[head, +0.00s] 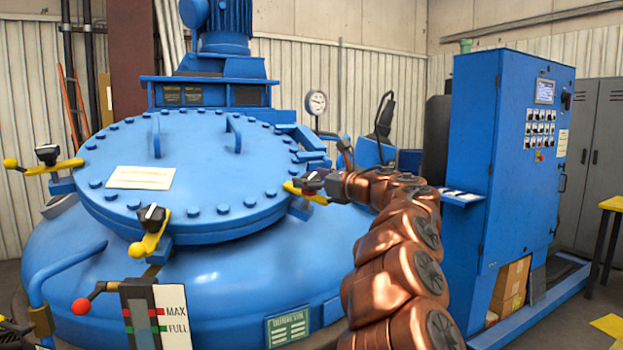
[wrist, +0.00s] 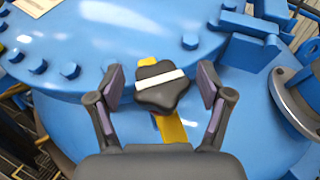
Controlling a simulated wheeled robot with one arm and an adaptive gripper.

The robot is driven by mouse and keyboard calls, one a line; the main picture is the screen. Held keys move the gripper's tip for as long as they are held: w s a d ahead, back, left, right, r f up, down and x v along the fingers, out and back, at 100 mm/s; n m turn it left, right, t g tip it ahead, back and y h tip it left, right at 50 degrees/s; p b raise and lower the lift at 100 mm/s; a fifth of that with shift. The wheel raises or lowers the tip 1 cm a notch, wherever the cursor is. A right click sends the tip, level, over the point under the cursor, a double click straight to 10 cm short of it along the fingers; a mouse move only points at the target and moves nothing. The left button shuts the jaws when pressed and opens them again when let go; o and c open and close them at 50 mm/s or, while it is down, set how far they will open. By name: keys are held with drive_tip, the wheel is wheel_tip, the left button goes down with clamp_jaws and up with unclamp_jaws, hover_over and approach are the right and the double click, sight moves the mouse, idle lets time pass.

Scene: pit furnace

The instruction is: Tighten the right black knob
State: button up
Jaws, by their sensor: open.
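The right black knob (wrist: 161,86) shows in the wrist view as a dark lobed knob with a white stripe, on a yellow clamp arm (wrist: 172,128). My gripper (wrist: 161,88) is open, with one finger on each side of the knob and a visible gap on both sides. In the head view my gripper (head: 318,182) is at the right yellow clamp (head: 293,188) on the lid's rim and mostly hides the knob there. Two similar black knobs on yellow clamps show at the front (head: 152,214) and at the left (head: 47,153).
The blue furnace lid (head: 200,180) has bolts around its rim and two handles. A pressure gauge (head: 317,102) stands behind my gripper. A blue control cabinet (head: 510,150) stands to the right. In the wrist view, a round metal flange (wrist: 300,100) is right of my gripper.

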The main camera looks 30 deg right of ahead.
drive_tip(key=c, duration=1.2)
